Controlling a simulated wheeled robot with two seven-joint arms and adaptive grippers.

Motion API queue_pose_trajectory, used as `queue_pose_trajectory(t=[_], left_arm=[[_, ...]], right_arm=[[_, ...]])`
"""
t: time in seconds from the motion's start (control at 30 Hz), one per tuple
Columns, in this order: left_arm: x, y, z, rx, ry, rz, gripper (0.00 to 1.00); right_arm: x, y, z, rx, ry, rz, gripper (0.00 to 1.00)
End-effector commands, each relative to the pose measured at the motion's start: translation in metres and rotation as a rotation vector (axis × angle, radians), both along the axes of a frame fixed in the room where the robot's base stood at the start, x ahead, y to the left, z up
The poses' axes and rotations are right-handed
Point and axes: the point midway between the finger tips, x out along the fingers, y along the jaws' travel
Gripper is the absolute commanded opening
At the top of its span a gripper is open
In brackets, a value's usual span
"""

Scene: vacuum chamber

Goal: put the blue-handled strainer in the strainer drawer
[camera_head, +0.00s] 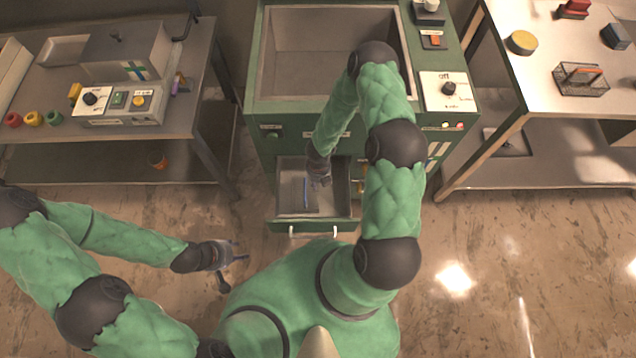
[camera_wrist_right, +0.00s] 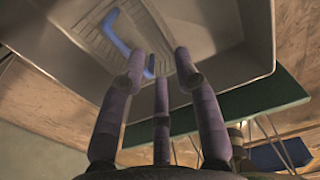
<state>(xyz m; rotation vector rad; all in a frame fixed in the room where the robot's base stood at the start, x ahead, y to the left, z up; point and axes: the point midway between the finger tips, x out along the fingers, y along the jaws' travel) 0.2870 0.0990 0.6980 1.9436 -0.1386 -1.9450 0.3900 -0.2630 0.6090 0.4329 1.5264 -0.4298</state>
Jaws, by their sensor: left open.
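The strainer drawer (camera_head: 343,205) is pulled out at the front of the green cabinet. The blue-handled strainer (camera_head: 297,197) lies inside it, on the left side. In the right wrist view the blue handle (camera_wrist_right: 122,38) crosses the strainer's grey mesh (camera_wrist_right: 150,35) against the drawer's grey interior. My right gripper (camera_head: 320,182) reaches into the drawer area, just right of the handle. Its fingers (camera_wrist_right: 160,73) are spread and hold nothing. Contact with the drawer cannot be told. My left gripper (camera_head: 236,258) is open and empty, low over the floor left of the drawer.
The green cabinet has a large open basin (camera_head: 330,50) above the drawer. A left bench (camera_head: 190,110) holds a control box and coloured rings. A right table (camera_head: 520,90) holds a wire basket with an orange handle (camera_head: 581,79) and a yellow round item (camera_head: 522,42).

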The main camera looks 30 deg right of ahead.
Motion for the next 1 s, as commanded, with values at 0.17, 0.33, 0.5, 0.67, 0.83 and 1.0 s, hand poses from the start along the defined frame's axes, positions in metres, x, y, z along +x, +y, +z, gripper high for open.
queue_pose_trajectory(t=[0.17,0.33,0.5,0.67,0.83,1.0], left_arm=[[0.0,0.0,0.002,0.0,0.0,0.0,0.46],[0.0,0.0,0.001,0.0,0.0,0.0,0.46],[0.0,0.0,0.001,0.0,0.0,0.0,0.46],[0.0,0.0,0.001,0.0,0.0,0.0,0.46],[0.0,0.0,0.001,0.0,0.0,0.0,0.46],[0.0,0.0,0.001,0.0,0.0,0.0,0.46]], right_arm=[[-0.007,0.01,0.008,0.027,0.02,-0.067,0.32],[-0.036,0.053,0.019,0.127,0.121,-0.405,0.32],[-0.063,0.106,0.04,0.222,0.263,-0.905,0.32],[-0.078,0.144,0.06,0.257,0.383,-1.386,0.32],[-0.087,0.168,0.077,0.242,0.476,-1.906,0.32],[-0.094,0.173,0.086,0.191,0.505,-2.375,0.32]])
